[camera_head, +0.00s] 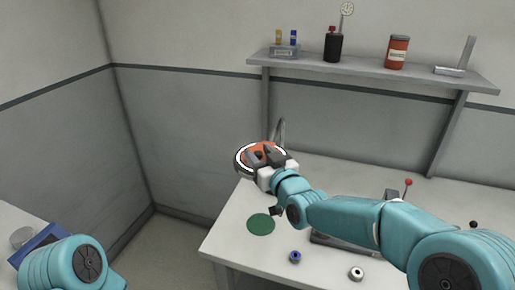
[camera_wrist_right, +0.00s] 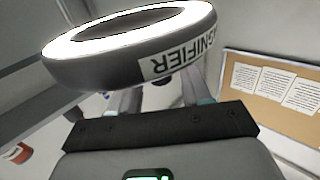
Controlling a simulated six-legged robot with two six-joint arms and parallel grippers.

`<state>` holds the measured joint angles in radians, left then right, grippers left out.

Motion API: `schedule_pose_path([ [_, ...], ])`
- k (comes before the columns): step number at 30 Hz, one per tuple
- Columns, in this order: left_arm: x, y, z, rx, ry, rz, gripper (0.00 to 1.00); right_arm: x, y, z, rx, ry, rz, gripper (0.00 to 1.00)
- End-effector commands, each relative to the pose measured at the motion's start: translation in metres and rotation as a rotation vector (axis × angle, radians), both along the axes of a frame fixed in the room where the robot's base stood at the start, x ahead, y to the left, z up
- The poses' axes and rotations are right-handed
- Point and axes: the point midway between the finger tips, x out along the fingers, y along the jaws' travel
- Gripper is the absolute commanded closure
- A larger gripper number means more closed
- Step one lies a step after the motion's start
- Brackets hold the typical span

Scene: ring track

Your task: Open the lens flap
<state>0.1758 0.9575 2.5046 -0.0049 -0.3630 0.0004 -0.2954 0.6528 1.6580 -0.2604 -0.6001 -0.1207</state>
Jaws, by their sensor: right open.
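The magnifier (camera_head: 240,163) is a round head with a glowing white ring, at the back left of the workbench. An orange disc, seemingly the lens flap (camera_head: 250,150), covers its middle in the head view. My right gripper (camera_head: 263,156) is open at the near right side of the magnifier, its dark fingers overlapping the orange disc. In the right wrist view the magnifier's ring (camera_wrist_right: 110,68), labelled MAGNIFIER, fills the top, and my fingers reach up behind its rim. Whether they touch the flap is hidden. My left gripper is out of view.
The white workbench (camera_head: 225,240) holds a green disc (camera_head: 261,224), a blue knob (camera_head: 295,257), a white knob (camera_head: 356,273) and a red-tipped lever (camera_head: 408,183). A wall shelf (camera_head: 350,68) with bottles hangs above. A blue item (camera_head: 38,243) lies at far left.

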Motion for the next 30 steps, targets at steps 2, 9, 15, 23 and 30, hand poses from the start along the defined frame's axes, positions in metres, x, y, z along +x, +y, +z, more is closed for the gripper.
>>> schedule_pose_path([
  [2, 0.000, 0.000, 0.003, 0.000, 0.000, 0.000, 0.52, 0.006, 0.004, 0.000, 0.000, 0.001, 0.001, 0.52],
  [9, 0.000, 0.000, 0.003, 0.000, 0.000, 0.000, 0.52, 0.009, 0.007, -0.001, 0.000, 0.001, 0.004, 0.52],
  [15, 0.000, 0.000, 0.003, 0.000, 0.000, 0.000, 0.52, 0.008, 0.007, -0.001, 0.000, 0.001, 0.004, 0.88],
  [23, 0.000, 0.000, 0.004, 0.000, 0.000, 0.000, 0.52, 0.009, 0.007, 0.001, 0.000, 0.006, 0.004, 1.00],
  [30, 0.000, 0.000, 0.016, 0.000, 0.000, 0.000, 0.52, 0.011, 0.006, 0.011, 0.023, 0.072, 0.005, 1.00],
])
